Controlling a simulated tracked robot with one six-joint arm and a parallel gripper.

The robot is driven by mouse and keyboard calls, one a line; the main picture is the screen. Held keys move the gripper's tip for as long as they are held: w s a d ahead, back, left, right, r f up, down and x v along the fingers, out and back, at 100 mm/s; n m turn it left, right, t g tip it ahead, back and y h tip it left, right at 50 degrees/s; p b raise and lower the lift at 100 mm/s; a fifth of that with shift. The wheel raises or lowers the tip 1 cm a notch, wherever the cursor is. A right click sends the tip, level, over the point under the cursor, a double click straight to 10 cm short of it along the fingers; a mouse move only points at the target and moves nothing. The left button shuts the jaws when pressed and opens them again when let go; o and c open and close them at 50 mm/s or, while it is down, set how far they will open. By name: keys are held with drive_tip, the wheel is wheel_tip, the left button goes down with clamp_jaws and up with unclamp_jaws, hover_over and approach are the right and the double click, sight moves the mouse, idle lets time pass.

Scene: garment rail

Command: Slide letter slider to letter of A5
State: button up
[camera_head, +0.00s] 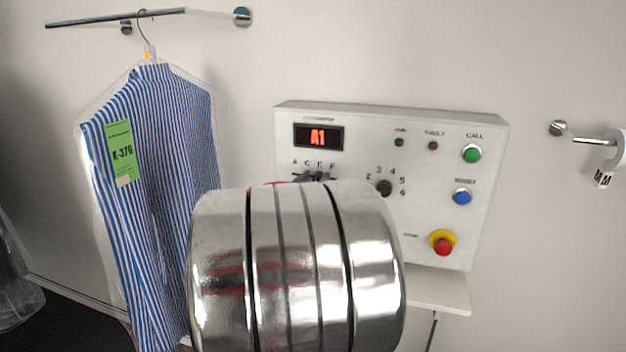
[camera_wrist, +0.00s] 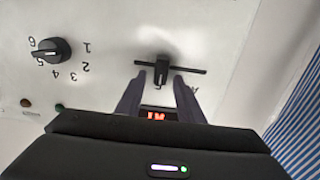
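The letter slider (camera_wrist: 161,66) is a small black knob on a dark horizontal slot, seen upside down in the wrist view. The knob stands between the ends of the slot, and a letter A is printed near the slot's right end there. My gripper (camera_wrist: 160,74) has its two dark fingers on either side of the knob, with gaps visible, so it looks open. In the head view my metal wrist hides most of the slider; some letters show above it. The panel display (camera_head: 319,136) reads A1 in red.
The white control panel (camera_head: 375,120) also carries a black number dial (camera_wrist: 50,50), a green button (camera_head: 472,153), a blue button (camera_head: 462,196) and a red stop button (camera_head: 443,245). A bagged striped shirt (camera_head: 165,130) hangs at the left. A hook with a tag (camera_head: 603,178) is at the right.

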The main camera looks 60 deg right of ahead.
drive_tip(key=shift+c, duration=0.3)
clamp_jaws()
idle(0.4)
